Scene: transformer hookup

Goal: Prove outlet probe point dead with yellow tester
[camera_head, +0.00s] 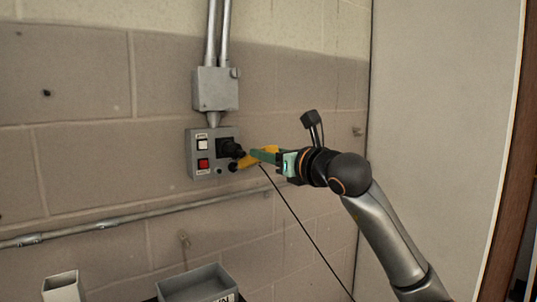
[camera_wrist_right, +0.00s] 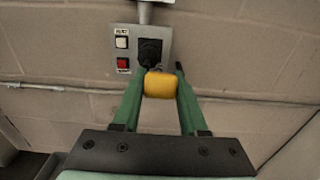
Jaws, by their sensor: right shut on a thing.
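The grey outlet box (camera_head: 192,158) is on the block wall, with a white switch (camera_head: 202,145), a red switch (camera_head: 203,163) and a black outlet or plug (camera_head: 228,147). My right gripper (camera_head: 262,156), with green fingers, is shut on the yellow tester (camera_head: 244,162). The tester's front end is close to the box's lower right; I cannot tell whether it touches a probe point. In the right wrist view the tester (camera_wrist_right: 160,86) sits between the fingertips, just below the black outlet (camera_wrist_right: 150,50). The tester hides part of that area. My left gripper is out of view.
A grey junction box (camera_head: 215,90) with conduits is above the outlet box. A thin black cable (camera_head: 305,232) slants down to the right. A horizontal conduit (camera_head: 130,216) runs below. A grey tray (camera_head: 198,284) and a pale holder (camera_head: 62,287) are at the bottom.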

